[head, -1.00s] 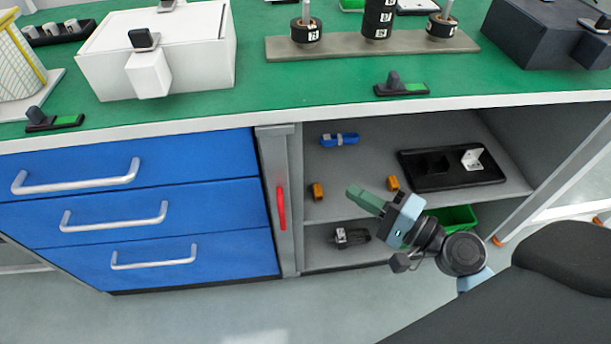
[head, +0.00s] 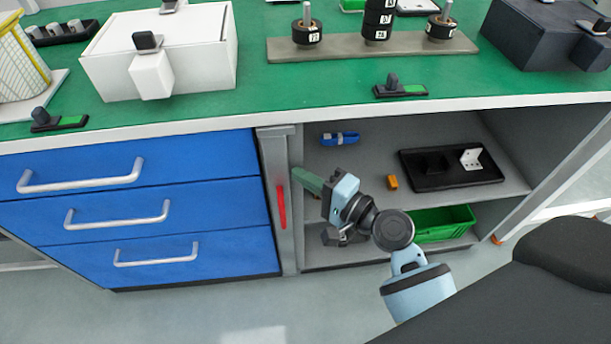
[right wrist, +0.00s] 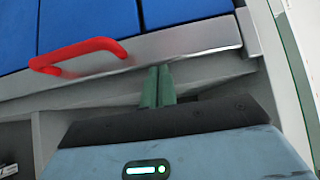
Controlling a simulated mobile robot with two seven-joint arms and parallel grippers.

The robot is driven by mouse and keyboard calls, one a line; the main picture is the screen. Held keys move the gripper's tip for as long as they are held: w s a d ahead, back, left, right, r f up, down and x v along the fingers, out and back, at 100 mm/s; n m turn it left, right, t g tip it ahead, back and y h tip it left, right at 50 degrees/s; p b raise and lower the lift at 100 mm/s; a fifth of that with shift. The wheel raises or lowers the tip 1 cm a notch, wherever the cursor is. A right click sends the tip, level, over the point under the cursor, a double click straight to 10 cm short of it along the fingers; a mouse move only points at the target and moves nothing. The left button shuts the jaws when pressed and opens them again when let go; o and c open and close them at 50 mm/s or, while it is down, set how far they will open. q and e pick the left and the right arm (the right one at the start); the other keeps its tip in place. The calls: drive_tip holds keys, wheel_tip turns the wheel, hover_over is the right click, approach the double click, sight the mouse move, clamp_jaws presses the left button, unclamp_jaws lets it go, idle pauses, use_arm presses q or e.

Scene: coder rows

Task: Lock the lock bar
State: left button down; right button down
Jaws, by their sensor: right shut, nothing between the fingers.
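The lock bar (head: 274,152) is a grey upright bar between the blue drawers and the open shelf bay. It carries a red handle (head: 282,206). In the right wrist view the bar (right wrist: 190,42) crosses the picture, with the red handle (right wrist: 78,50) at left. My right gripper (head: 298,173) is shut and empty, its green fingers pointing at the bar's right edge, above the handle's level. In the right wrist view the fingertips (right wrist: 158,70) lie close to the bar's edge; I cannot tell whether they touch it. My left gripper is not in view.
Blue drawers (head: 140,215) with silver handles stand left of the bar. The shelf bay at right holds a black tray (head: 450,178), a blue item (head: 340,139), an orange block (head: 392,183) and a green crate (head: 443,223). The green worktop (head: 250,92) overhangs above.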

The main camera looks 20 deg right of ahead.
sight(278, 174)
drive_tip(key=shift+w+a, duration=0.1)
drive_tip(key=shift+a, duration=0.15)
drive_tip(key=a, duration=0.3)
drive_tip(key=shift+w+r+p, duration=0.1)
drive_tip(key=shift+w+p, duration=0.25)
drive_tip(key=shift+w, duration=0.05)
